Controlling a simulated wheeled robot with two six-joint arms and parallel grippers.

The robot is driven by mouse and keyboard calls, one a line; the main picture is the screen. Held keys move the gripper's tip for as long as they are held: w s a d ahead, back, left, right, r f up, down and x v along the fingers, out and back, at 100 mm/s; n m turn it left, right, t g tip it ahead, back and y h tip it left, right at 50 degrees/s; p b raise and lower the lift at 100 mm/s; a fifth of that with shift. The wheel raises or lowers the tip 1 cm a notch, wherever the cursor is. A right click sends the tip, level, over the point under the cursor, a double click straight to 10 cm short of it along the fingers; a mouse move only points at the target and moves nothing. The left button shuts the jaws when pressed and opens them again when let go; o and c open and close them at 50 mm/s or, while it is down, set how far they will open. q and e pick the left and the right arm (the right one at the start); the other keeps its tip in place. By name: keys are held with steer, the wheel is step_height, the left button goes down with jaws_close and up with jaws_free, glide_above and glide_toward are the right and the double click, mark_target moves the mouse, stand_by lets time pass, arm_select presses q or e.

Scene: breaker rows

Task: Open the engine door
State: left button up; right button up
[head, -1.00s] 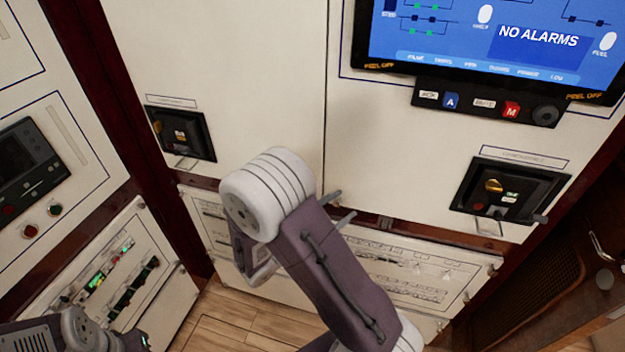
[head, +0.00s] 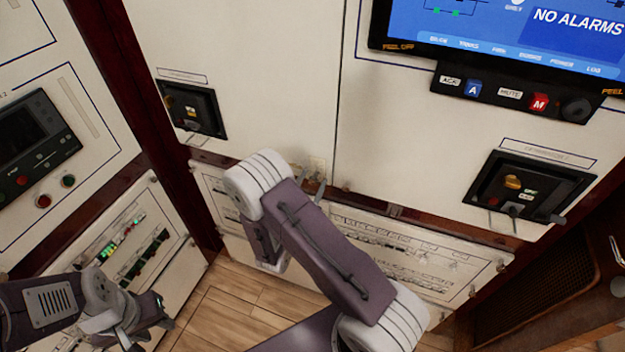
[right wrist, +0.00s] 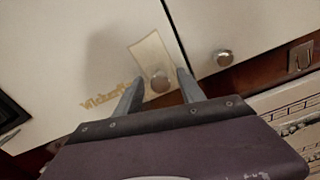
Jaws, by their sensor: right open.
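Two white panel doors meet at a vertical seam, a left door (head: 270,80) and a right door (head: 400,140). No readable label tells me which is the engine door. The right wrist view shows a round metal knob (right wrist: 160,80) on a pale patch at the left door's lower corner, and a second knob (right wrist: 223,58) on the right door. My right gripper (right wrist: 155,88) is open, its fingers either side of the left knob; I cannot tell whether they touch it. It also shows in the head view (head: 312,182). My left gripper (head: 150,325) is low at the left, its jaws unclear.
Recessed switch boxes sit on the left door (head: 192,108) and right door (head: 520,188). A screen (head: 510,35) is above right. A breaker panel (head: 400,255) runs below the doors, another (head: 125,250) at left. Wooden floor (head: 235,300) shows below.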

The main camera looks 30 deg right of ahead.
steer(key=shift+w+d+f, duration=0.1)
steer(key=shift+w+d, duration=0.1)
steer(key=shift+d, duration=0.15)
jaws_close()
steer(key=shift+a, duration=0.1)
stand_by(1.1)
